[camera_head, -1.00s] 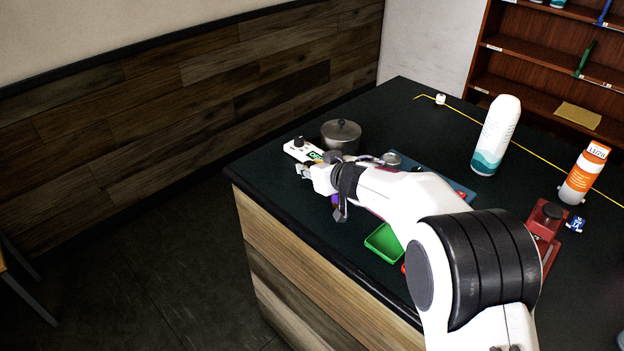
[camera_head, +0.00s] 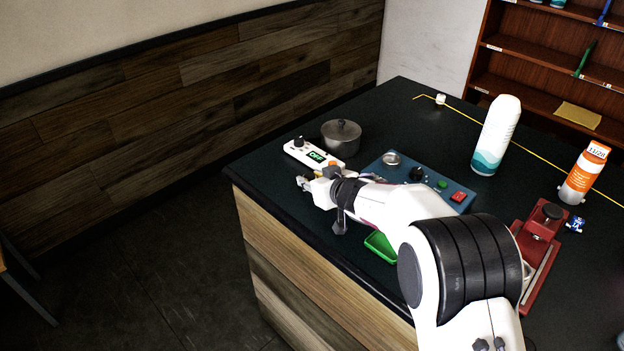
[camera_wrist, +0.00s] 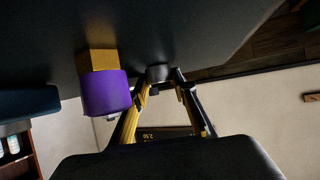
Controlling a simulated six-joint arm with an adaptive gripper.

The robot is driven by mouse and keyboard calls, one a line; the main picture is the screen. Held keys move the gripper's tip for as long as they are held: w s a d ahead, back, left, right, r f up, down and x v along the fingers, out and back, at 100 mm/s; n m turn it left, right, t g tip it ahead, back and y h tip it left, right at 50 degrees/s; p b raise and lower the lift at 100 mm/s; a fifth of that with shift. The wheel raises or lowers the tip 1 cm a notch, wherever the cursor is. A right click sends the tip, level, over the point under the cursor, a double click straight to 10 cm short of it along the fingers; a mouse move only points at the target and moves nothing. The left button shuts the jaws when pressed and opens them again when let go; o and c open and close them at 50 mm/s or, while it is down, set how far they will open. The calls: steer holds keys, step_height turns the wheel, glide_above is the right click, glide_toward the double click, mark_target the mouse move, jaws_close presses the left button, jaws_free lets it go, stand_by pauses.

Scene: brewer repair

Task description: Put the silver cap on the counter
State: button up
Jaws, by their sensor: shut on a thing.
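My gripper (camera_wrist: 160,84) is shut on a small dark-grey round piece, the silver cap (camera_wrist: 158,73), held between its fingertips. In the wrist view the cap is against or just over the dark counter (camera_wrist: 200,30); I cannot tell whether it touches. In the head view my gripper (camera_head: 306,185) is over the near left edge of the counter (camera_head: 262,172), in front of the white scale. The cap is too small there to make out clearly.
A purple cylinder with a brass block (camera_wrist: 105,92) stands beside my gripper. Nearby are a white scale reading OFF (camera_head: 298,150), a lidded pot (camera_head: 341,138), a blue panel (camera_head: 425,181) with a silver round fitting, and a green tray (camera_head: 380,246).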

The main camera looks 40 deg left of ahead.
stand_by(0.3)
steer(key=o, duration=1.2)
steer(key=shift+f, duration=0.1)
steer(key=shift+c, duration=0.2)
steer(key=shift+s+d+r, duration=0.15)
steer(key=shift+d+r, duration=0.2)
steer(key=shift+r, duration=0.05)
steer(key=shift+v, duration=5.55)
steer(key=shift+d, duration=0.1)
